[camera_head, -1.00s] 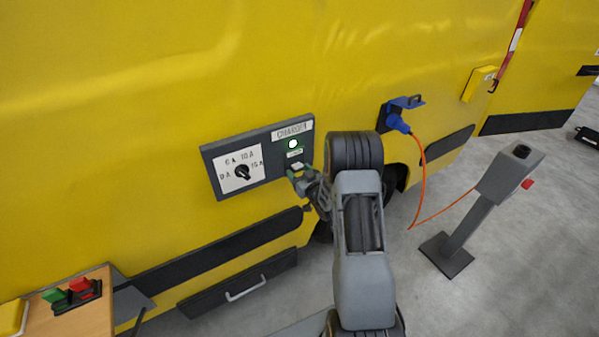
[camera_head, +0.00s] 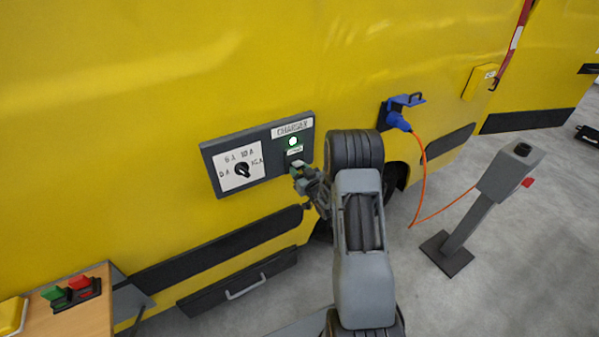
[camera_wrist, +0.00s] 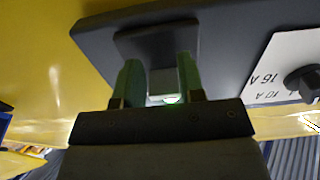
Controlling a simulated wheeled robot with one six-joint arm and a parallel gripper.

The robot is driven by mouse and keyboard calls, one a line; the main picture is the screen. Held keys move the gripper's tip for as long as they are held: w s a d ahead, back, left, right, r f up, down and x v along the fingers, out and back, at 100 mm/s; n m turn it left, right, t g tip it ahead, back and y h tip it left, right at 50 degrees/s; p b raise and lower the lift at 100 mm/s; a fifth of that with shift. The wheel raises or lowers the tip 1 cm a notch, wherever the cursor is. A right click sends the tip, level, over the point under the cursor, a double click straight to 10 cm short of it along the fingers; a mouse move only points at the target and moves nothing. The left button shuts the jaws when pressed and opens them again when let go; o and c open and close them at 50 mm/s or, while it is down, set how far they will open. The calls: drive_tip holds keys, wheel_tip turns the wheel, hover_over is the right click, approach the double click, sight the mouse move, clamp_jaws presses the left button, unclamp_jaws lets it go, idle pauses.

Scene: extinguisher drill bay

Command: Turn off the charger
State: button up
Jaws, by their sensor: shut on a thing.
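The charger panel (camera_head: 208,161) is a dark grey plate on the yellow vehicle side, with a "CHARGER" label at its upper right. Its round lamp (camera_head: 292,142) glows green, above a small label. A black rotary knob (camera_head: 243,169) sits on a white dial with ampere marks; it also shows in the wrist view (camera_wrist: 303,82). My gripper (camera_head: 299,170) is at the panel's lower right, below the lamp. In the wrist view its two green fingers (camera_wrist: 160,78) are shut on the charger switch (camera_wrist: 157,44), seen as a dark block, mostly hidden between and behind them.
A blue plug (camera_head: 398,121) with an orange cable (camera_head: 424,178) is in the vehicle side at right. A grey post (camera_head: 468,220) stands on the floor. A wooden table (camera_head: 90,315) with green and red switches is at lower left. A drawer handle (camera_head: 245,288) lies below.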

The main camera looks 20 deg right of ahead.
drive_tip(key=shift+w+f+t+b, duration=0.1)
drive_tip(key=shift+f+t+b, duration=0.25)
drive_tip(key=shift+b, duration=0.85)
drive_tip(key=shift+r+b, duration=0.15)
drive_tip(key=shift+b, duration=0.5)
drive_tip(key=shift+r, duration=0.15)
drive_tip(key=o, duration=0.9)
drive_tip(key=shift+o, duration=0.2)
drive_tip(key=s+d+f+b, duration=0.1)
drive_tip(key=s+b, duration=0.2)
drive_tip(key=s, duration=1)
drive_tip(key=shift+s+d+f, duration=0.3)
drive_tip(key=shift+s+d, duration=0.05)
